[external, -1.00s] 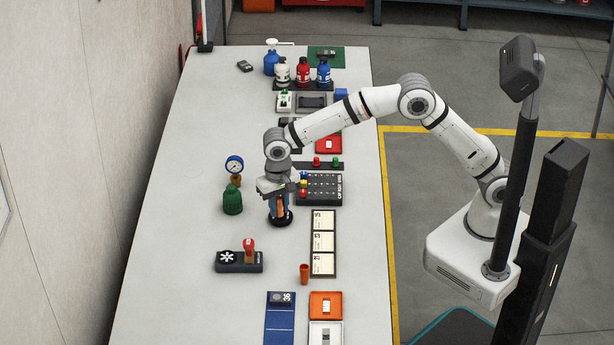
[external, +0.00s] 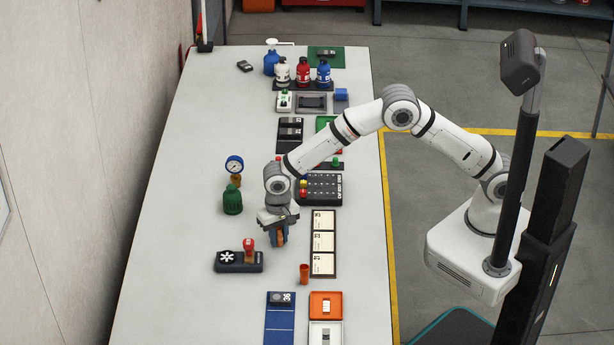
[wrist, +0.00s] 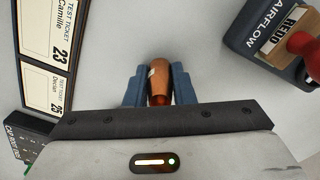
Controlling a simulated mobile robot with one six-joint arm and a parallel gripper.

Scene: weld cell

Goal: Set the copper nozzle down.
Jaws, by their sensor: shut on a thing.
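The copper nozzle (wrist: 157,82) is between the two blue fingers of my gripper (wrist: 158,88) in the wrist view. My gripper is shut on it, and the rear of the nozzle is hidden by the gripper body. In the external view my gripper (external: 279,241) points down over the table, between the red-handled block on its left and the ticket frame on its right. An orange-brown strip of the nozzle (external: 281,237) shows between the fingers. I cannot tell whether its lower end touches the table.
The ticket frame (external: 323,242) is close on the right. An orange-brown cup (external: 304,273) stands nearer the front. A green bottle (external: 232,201) is behind left. Bare white table (external: 180,200) lies left.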

